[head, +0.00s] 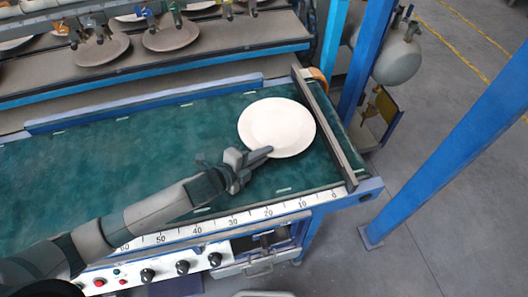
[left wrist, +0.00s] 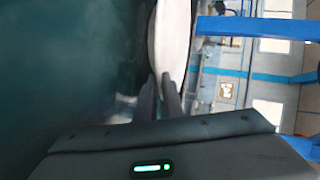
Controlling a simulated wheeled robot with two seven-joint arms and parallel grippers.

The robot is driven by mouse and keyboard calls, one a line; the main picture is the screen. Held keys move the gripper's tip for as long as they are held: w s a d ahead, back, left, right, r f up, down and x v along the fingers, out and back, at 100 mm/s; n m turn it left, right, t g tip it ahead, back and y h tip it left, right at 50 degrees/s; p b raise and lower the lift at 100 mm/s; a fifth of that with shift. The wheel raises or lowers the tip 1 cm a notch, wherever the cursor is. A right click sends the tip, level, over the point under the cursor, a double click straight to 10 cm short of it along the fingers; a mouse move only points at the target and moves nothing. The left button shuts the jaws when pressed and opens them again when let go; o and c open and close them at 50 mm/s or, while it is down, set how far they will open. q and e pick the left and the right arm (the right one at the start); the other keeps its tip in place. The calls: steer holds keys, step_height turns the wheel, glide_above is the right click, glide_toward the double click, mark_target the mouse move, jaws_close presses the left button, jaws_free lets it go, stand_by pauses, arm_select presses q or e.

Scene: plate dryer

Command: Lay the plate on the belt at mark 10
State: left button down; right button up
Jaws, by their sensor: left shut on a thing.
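The white round plate (head: 277,127) is over the right end of the green belt (head: 100,150), close to the end bar. My left gripper (head: 258,155) is shut on the plate's near-left rim. In the left wrist view the plate (left wrist: 173,35) shows as a narrow pale ellipse, its rim between the fingertips (left wrist: 159,88). A dark shadow lies beside it on the belt; I cannot tell whether the plate touches the belt. The scale (head: 235,221) runs along the belt's front edge; its 10 is near the right end, in front of the plate. My right gripper is not in view.
A grey bar (head: 325,125) crosses the belt's right end. A blue post (head: 365,75) stands beyond it. A control panel with knobs (head: 182,267) is below the scale. The belt's left part is clear.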

arm_select(q)
steer(key=shift+w, duration=0.1)
steer(key=c, duration=2.2)
jaws_free()
steer(key=shift+f, duration=0.1)
steer(key=shift+r, duration=0.2)
steer(key=shift+s+a, duration=0.4)
steer(key=shift+s, duration=0.1)
steer(key=b+v, duration=0.2)
steer(key=v, duration=0.8)
steer(key=shift+s+a+r+b, duration=0.25)
steer(key=shift+r+b, duration=0.05)
